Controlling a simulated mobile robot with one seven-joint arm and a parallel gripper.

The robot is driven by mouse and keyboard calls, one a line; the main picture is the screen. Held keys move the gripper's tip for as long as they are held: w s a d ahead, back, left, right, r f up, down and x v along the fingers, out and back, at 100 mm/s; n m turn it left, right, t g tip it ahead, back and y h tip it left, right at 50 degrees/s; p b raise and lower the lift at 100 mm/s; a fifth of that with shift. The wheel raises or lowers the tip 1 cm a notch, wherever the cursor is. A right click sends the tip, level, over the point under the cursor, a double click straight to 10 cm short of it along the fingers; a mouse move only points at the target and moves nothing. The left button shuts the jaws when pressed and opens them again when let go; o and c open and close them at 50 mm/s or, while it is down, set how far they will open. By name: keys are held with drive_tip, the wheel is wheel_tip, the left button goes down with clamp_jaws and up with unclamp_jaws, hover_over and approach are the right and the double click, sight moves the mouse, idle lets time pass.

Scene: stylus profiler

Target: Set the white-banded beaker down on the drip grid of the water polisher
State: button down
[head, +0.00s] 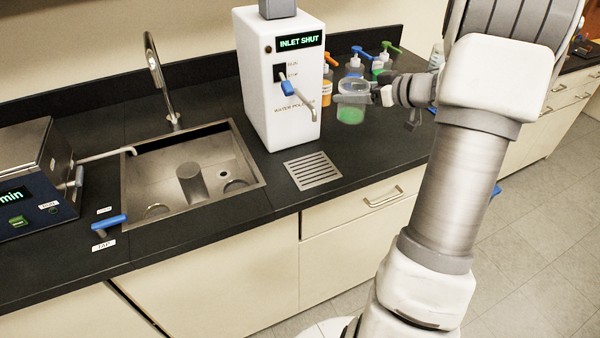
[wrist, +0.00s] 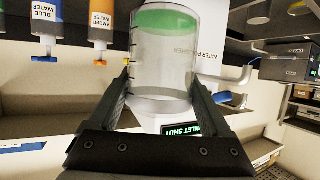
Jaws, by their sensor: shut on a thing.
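The white-banded beaker (head: 351,115), clear with green liquid inside, is held upright above the counter, to the right of the water polisher (head: 279,90). My gripper (head: 368,97) is shut on it around its upper part. The wrist view is upside down: the beaker (wrist: 165,55) stands between my two fingers (wrist: 160,82), its green liquid towards the top of the picture. The drip grid (head: 313,169), a slotted metal plate, lies bare in the counter in front of the polisher, left of and nearer than the beaker. The polisher's display reads INLET SHUT.
Several capped bottles (head: 355,66) stand behind the beaker. A sink (head: 190,170) with a tap (head: 158,75) lies left of the grid. The counter around the grid is clear.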

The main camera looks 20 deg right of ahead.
drive_tip(key=shift+s+a+f+b, duration=0.5)
drive_tip(key=shift+a+f+b, duration=0.35)
drive_tip(key=shift+a+f, duration=1)
drive_tip(key=shift+s+a+f+b, duration=0.45)
drive_tip(key=shift+a+f+b, duration=0.45)
drive_tip(key=shift+a+f, duration=1)
drive_tip(key=shift+s+a+f+b, duration=0.5)
drive_tip(key=shift+a+f+b, duration=0.35)
drive_tip(key=shift+a+f, duration=1)
drive_tip(key=shift+a+r, duration=0.1)
drive_tip(key=shift+a, duration=0.05)
unclamp_jaws()
